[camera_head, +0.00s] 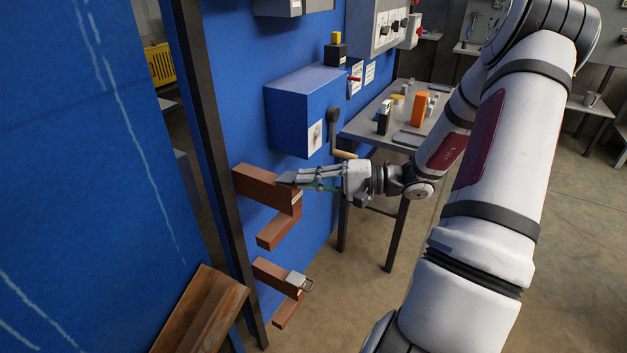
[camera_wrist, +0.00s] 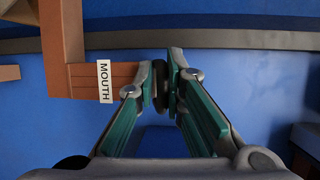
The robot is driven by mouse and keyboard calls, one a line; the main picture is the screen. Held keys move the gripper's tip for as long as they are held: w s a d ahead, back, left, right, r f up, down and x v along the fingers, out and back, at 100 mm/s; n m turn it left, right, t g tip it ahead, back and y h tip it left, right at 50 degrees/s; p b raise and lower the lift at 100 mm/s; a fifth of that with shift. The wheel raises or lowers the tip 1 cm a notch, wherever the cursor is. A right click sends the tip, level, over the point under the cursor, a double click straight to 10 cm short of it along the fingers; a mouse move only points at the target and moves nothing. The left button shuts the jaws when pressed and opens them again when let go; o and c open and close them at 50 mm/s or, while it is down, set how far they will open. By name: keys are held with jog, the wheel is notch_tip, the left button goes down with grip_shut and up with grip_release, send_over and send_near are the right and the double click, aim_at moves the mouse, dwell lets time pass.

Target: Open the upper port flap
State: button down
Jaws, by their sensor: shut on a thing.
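The upper port (camera_head: 265,188) is a brown step-shaped box on the blue wall. In the wrist view the brown port body (camera_wrist: 84,78) carries a white "MOUTH" label (camera_wrist: 104,81). My gripper (camera_head: 287,179) reaches in from the right at the port's front end. In the wrist view my gripper (camera_wrist: 162,82) has its fingertips close together just right of the label, shut on what seems to be the upper port flap. The fingers hide most of the flap, so its angle cannot be told. A lower brown port (camera_head: 275,275) has a grey metal flap with a ring (camera_head: 299,281).
A blue box (camera_head: 305,108) with a dark crank lever (camera_head: 333,118) and wooden handle (camera_head: 344,154) sits just above my gripper. A grey bench (camera_head: 360,128) with small items stands behind. A dark post (camera_head: 212,150) is left of the ports. A rusty beam (camera_head: 205,310) lies lower left.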

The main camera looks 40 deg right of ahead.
aim_at(293, 178)
jog(key=w+r+g+h+p, duration=0.1)
jog(key=r+g+p, duration=0.1)
jog(key=w+a+r+m+g+h+p, duration=0.1)
jog(key=r+g+p, duration=0.1)
jog(key=w+r+m+g+h+p, duration=0.1)
jog(key=g+p, duration=0.1)
jog(key=shift+w+a+r+h, duration=0.3)
jog(key=shift+w+r+h, duration=0.1)
jog(key=w+g, duration=0.1)
jog(key=g+h, duration=0.1)
jog(key=w+a+m+g, duration=0.1)
jog(key=shift+w+r+g, duration=0.3)
jog(key=shift+w+r, duration=0.05)
jog(key=shift+w+a+m+g+h+b, duration=0.25)
jog(key=shift+w+g+h+b, duration=0.2)
jog(key=shift+w+g+b, duration=0.35)
jog(key=shift+w+a+m+g+h+b, duration=0.15)
jog(key=shift+w+a+g+h+b, duration=0.25)
jog(key=shift+w+g+b, duration=0.4)
jog(key=shift+w, duration=0.15)
jog(key=shift+f, duration=0.1)
